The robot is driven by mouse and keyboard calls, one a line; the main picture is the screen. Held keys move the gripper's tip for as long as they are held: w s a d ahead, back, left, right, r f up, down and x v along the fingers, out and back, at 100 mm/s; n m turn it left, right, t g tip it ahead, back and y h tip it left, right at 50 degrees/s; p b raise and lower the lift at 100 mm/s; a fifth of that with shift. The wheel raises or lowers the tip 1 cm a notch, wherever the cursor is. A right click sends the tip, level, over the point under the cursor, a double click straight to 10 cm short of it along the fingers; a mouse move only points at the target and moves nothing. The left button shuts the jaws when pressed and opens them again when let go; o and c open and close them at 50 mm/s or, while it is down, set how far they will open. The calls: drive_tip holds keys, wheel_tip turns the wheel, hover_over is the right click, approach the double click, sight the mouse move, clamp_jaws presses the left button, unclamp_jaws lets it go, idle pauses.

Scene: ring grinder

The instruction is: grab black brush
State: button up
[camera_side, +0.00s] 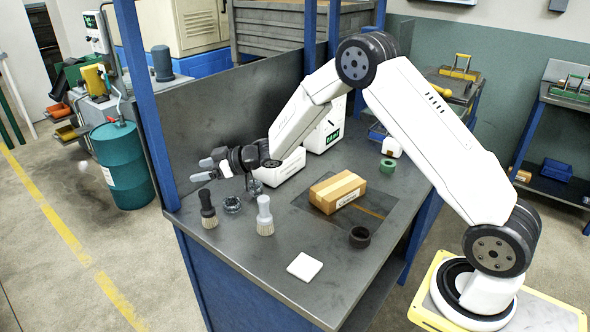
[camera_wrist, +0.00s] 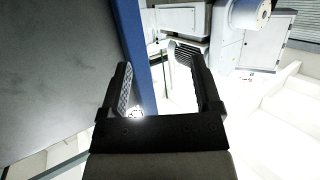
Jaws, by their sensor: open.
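The black brush (camera_side: 208,208), with a dark handle and pale bristles, stands upright near the left end of the grey workbench in the side view. My gripper (camera_side: 203,170) is above the bench, a little above the black brush and apart from it. Its fingers point left in the side view. The wrist view shows the two fingers (camera_wrist: 162,80) spread with nothing between them. The black brush does not show in the wrist view.
A grey brush (camera_side: 265,215) and a dark ring-shaped part (camera_side: 232,205) stand close to the right. A cardboard box (camera_side: 338,191), a black ring (camera_side: 360,237) and a white square (camera_side: 305,266) lie further right. A blue post (camera_side: 150,120) rises at the bench's left corner.

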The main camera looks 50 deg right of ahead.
sight(207, 192)
drive_tip(key=shift+f, duration=1.8)
drive_tip(key=shift+f, duration=0.1)
drive_tip(key=shift+f, duration=1.45)
drive_tip(key=shift+w+a+f, duration=0.1)
drive_tip(key=shift+w+f, duration=0.05)
drive_tip(key=shift+f, duration=0.2)
drive_tip(key=shift+x, duration=1.25)
drive_tip(key=shift+r, duration=0.1)
clamp_jaws()
